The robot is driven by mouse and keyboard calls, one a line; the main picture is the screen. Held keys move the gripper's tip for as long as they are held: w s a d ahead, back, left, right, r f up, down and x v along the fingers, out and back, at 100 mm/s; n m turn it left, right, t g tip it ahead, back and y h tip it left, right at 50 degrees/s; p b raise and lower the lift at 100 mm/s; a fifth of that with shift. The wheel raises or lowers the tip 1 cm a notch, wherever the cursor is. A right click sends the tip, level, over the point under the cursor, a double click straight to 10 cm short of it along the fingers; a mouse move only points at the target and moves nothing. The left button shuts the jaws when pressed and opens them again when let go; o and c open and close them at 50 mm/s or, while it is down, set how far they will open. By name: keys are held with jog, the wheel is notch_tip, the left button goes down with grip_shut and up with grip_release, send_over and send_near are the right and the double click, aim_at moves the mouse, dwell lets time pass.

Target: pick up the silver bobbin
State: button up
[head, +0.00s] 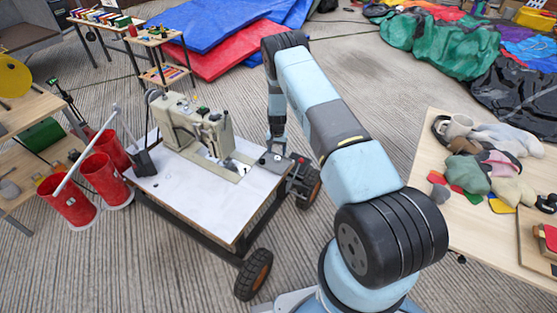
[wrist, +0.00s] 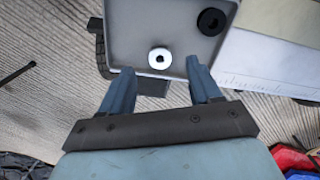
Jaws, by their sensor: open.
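The silver bobbin (wrist: 160,58), a small bright disc with a dark centre hole, lies flat on a light grey tray (wrist: 135,25) in the wrist view. My gripper (wrist: 160,67) is open. Its two blue-grey fingers point toward the tray, with the bobbin between the line of their tips. Nothing is held. In the head view my gripper (head: 277,148) hangs pointing down over the small tray at the right end of the sewing table (head: 215,210). I cannot make out the silver bobbin there.
A black bobbin (wrist: 211,21) lies on the same tray, up and to the right of the silver one. A sewing machine (head: 195,125) stands on the table left of my gripper. Red buckets (head: 105,178) stand at left; a cluttered wooden table (head: 480,240) is at right.

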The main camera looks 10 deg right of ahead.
aim_at(277, 156)
notch_tip(277, 156, down, 4)
jog(key=shift+f, duration=0.2)
jog(key=c, duration=1.1)
jog(key=shift+r, duration=0.15)
